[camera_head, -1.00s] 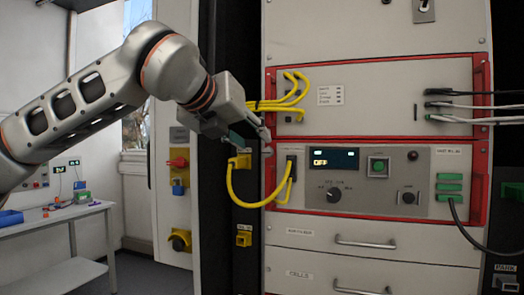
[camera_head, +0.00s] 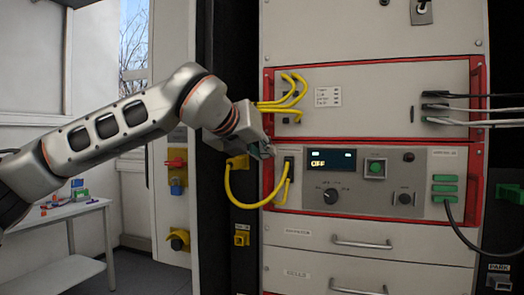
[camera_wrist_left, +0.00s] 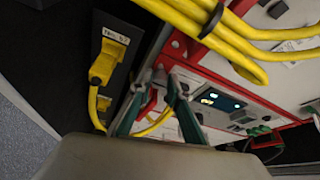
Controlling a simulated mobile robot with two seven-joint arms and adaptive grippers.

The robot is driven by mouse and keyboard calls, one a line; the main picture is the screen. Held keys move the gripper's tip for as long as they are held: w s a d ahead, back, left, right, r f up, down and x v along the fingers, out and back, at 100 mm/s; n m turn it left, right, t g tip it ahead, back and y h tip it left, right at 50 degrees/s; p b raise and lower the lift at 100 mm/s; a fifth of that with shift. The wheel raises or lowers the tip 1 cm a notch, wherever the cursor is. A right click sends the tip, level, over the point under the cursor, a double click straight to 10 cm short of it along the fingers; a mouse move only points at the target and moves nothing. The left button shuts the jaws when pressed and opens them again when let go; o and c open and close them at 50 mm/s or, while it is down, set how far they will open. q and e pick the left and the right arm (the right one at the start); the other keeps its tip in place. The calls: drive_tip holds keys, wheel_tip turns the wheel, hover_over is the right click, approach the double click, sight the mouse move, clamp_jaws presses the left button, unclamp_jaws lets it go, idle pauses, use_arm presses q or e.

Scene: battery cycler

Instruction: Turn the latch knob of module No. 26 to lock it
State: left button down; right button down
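The lower red-framed module (camera_head: 375,170) has a lit display reading OFF, a black dial and a green button. Its small label (camera_head: 446,153) is too small to read surely. My left gripper (camera_head: 268,152) is at the module's upper left corner, covering the spot where a small grey round knob showed before. In the left wrist view my left gripper (camera_wrist_left: 162,82) has its two green-and-grey fingers apart, tips close to the red frame. The knob is not clearly seen between them, and contact cannot be told. My right gripper is not in view.
Yellow cables (camera_head: 292,92) run from the upper module (camera_head: 385,95) just above the gripper. A yellow cable loop (camera_head: 232,190) hangs below it from a yellow socket (camera_head: 238,161). Drawers (camera_head: 365,242) are below. A table (camera_head: 60,220) stands at the left.

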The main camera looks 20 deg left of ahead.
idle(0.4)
use_arm(q)
drive_tip(key=shift+d+f+m+y+b, duration=0.15)
drive_tip(key=shift+m+y+b, duration=0.25)
drive_tip(key=shift+m+b, duration=0.35)
drive_tip(key=shift+m+y, duration=0.25)
drive_tip(key=shift+y, duration=0.05)
drive_tip(key=m+y, duration=0.2)
drive_tip(key=m, duration=0.1)
drive_tip(key=shift+d+b, duration=0.2)
drive_tip(key=shift+b, duration=0.15)
drive_tip(key=m+t+y+b, duration=0.1)
drive_tip(key=m+y, duration=0.1)
drive_tip(key=m, duration=0.1)
drive_tip(key=shift+d, duration=0.15)
drive_tip(key=m+t+y+b, duration=0.1)
drive_tip(key=m, duration=0.2)
drive_tip(key=shift+d+f+m+y, duration=0.1)
drive_tip(key=shift+f+m+y, duration=0.05)
drive_tip(key=shift+m+y, duration=0.25)
drive_tip(key=shift+m+b, duration=0.3)
drive_tip(key=shift+m, duration=0.1)
drive_tip(key=shift+t, duration=0.3)
